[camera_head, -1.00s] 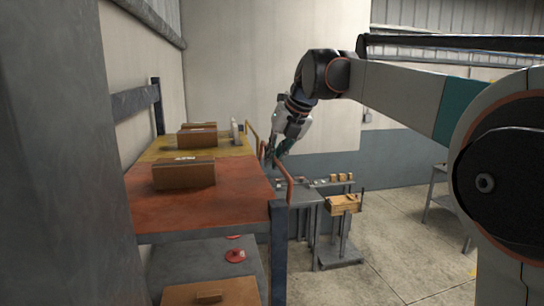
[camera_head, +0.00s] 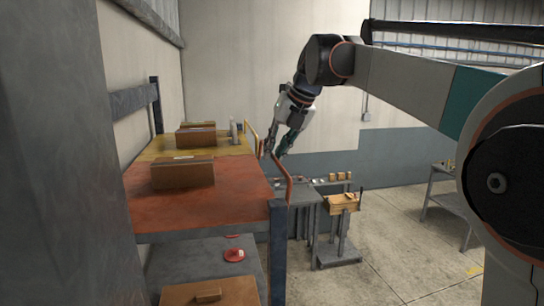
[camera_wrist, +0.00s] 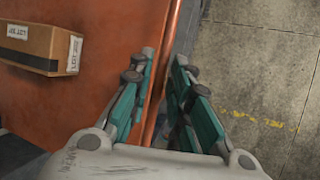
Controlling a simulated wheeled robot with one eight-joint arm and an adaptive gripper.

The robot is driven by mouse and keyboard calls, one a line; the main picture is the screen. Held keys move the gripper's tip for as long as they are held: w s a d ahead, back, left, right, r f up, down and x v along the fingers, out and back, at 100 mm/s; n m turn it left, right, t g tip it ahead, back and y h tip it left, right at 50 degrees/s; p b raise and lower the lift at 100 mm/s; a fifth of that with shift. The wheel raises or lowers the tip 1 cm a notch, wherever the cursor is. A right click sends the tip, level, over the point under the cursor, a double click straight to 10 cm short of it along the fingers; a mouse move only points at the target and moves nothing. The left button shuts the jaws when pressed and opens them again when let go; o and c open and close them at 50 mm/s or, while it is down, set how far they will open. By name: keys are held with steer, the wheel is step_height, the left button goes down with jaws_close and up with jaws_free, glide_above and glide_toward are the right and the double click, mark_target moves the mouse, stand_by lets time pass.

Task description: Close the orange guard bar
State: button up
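The orange guard bar (camera_head: 284,178) is a thin bent rail at the right edge of the orange shelf deck (camera_head: 235,200), by the dark front post. In the wrist view the bar (camera_wrist: 168,50) runs lengthwise along the deck edge, in line with the gap between my fingers. My gripper (camera_head: 273,154) points down at the far end of this bar. Its two fingers (camera_wrist: 164,58) are apart, one on each side of the bar in the picture. I cannot tell whether either finger touches it.
A brown carton (camera_head: 183,174) lies on the orange deck. Behind is a yellow deck (camera_head: 165,148) with another carton (camera_head: 196,137) and a yellow bar (camera_head: 251,137). A grey table (camera_head: 300,200) and a stand with a wooden box (camera_head: 342,203) are beyond.

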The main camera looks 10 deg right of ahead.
steer(key=v, duration=0.9)
steer(key=shift+r, duration=0.15)
